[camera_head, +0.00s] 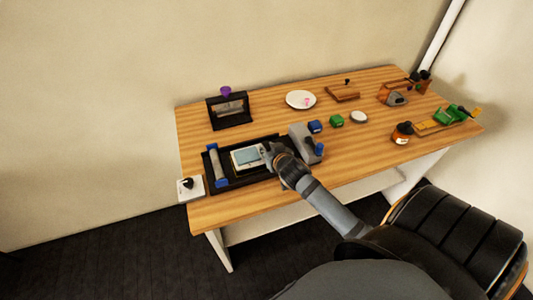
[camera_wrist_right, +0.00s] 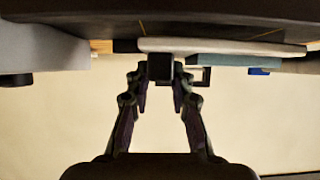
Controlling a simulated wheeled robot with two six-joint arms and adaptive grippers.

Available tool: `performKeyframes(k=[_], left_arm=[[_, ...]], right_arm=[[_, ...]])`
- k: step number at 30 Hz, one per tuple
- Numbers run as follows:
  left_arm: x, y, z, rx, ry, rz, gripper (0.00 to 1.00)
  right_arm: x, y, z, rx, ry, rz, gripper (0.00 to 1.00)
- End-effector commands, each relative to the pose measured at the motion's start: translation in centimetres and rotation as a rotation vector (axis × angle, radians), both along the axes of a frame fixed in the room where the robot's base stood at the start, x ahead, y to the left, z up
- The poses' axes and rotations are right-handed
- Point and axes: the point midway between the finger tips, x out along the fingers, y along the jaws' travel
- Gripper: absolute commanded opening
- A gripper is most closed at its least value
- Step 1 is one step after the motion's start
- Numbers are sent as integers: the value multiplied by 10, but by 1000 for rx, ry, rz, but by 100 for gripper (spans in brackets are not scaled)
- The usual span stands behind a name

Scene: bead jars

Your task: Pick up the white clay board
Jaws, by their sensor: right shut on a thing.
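The white clay board (camera_head: 235,161) carries a blue-grey slab and sits at the black tray, near the front left of the table. In the head view, my right gripper (camera_head: 268,153) is at the board's right edge. In the right wrist view, the white board (camera_wrist_right: 220,46) runs across the top, with the blue-grey slab (camera_wrist_right: 235,60) beside it. There, the fingertips of my right gripper (camera_wrist_right: 160,70) close on a small dark block at the board's edge. I cannot tell whether the board is clear of the tray. My left gripper is not in view.
The black tray (camera_head: 262,176) also holds a grey roller (camera_head: 216,163) with blue ends. A grey device (camera_head: 300,138) stands close right of my gripper. Blue (camera_head: 315,127) and green (camera_head: 336,120) pots stand behind it. A black frame (camera_head: 231,124) stands behind the tray. The front right tabletop is clear.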

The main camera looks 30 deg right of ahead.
Motion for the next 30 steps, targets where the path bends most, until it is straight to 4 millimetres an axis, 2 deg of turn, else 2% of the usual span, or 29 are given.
performKeyframes(k=[1,7,11,13,15,21,25,30], left_arm=[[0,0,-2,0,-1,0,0],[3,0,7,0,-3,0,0],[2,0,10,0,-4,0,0],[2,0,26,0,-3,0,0],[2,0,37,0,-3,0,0],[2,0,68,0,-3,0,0],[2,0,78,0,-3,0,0],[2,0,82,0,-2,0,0]], right_arm=[[1,0,14,-4,-8,5,0],[-41,14,64,-6,-2,6,0],[-68,24,79,-3,2,5,0],[-83,29,92,5,4,0,0],[-95,32,98,5,4,-2,0],[-115,39,108,7,2,-6,0],[-126,43,110,6,1,-2,0],[-132,45,110,2,-2,0,0]])
